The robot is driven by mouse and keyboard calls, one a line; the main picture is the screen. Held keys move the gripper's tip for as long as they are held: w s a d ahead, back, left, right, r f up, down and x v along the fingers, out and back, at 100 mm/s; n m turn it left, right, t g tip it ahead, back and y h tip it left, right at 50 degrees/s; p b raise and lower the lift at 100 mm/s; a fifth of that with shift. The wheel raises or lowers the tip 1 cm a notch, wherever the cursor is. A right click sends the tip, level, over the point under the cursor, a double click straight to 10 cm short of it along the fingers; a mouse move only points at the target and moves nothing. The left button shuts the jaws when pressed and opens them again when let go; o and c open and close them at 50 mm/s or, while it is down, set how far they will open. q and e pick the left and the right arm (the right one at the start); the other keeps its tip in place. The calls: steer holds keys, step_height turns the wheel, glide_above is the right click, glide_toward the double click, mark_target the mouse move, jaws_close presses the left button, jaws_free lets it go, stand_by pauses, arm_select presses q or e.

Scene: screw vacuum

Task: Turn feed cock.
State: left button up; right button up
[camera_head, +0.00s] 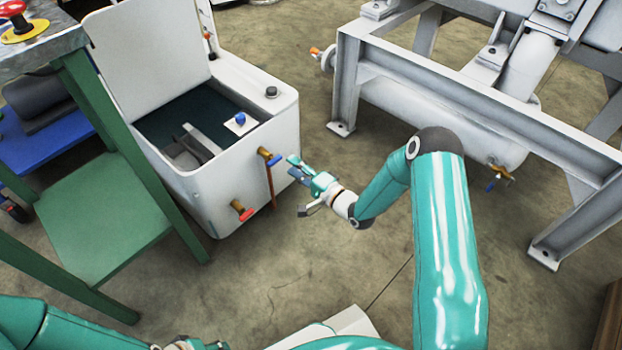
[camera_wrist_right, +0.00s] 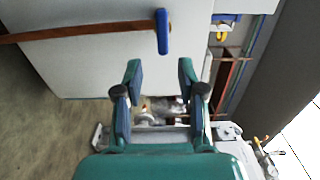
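A white tank (camera_head: 255,160) stands left of centre with its lid raised. A blue-handled cock (camera_head: 270,157) sticks out of its front face, with a thin brown pipe hanging below it. A red-handled cock (camera_head: 242,210) sits lower on the same face. The frames do not label which one is the feed cock. My right gripper (camera_head: 296,169) is just right of the blue handle, apart from it. In the right wrist view the blue handle (camera_wrist_right: 162,32) lies beyond my open, empty fingers (camera_wrist_right: 159,72). My left arm shows at the bottom left; its fingers cannot be made out.
A grey steel frame (camera_head: 470,95) with a white cylinder stands at the right; another blue-handled valve (camera_head: 497,178) hangs under it. A green table (camera_head: 100,215) stands close to the tank's left. The floor (camera_head: 290,270) before the tank is clear.

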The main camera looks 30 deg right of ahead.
steer(key=v, duration=0.6)
steer(key=shift+s, duration=0.3)
steer(key=a+r+n+g+y+p, duration=0.15)
steer(key=a+r+g+p, duration=0.35)
steer(key=a, duration=0.8)
steer(key=s+f+n+g+h+p, duration=0.1)
steer(key=s+f+n+g, duration=0.3)
steer(key=s, duration=0.4)
steer(key=s+a+f+n+g+h, duration=0.1)
steer(key=s+f+n+g, duration=0.25)
steer(key=s, duration=0.55)
steer(key=s+f+n+g+h+p, duration=0.1)
steer(key=s+f+n+g+h, duration=0.2)
steer(key=s, duration=0.5)
step_height(320, 180, up, 37)
steer(key=y+p, duration=0.1)
steer(key=p, duration=3.7)
steer(key=shift+a+r+g, duration=0.2)
steer(key=shift+a+g, duration=0.05)
steer(key=shift+g, duration=0.2)
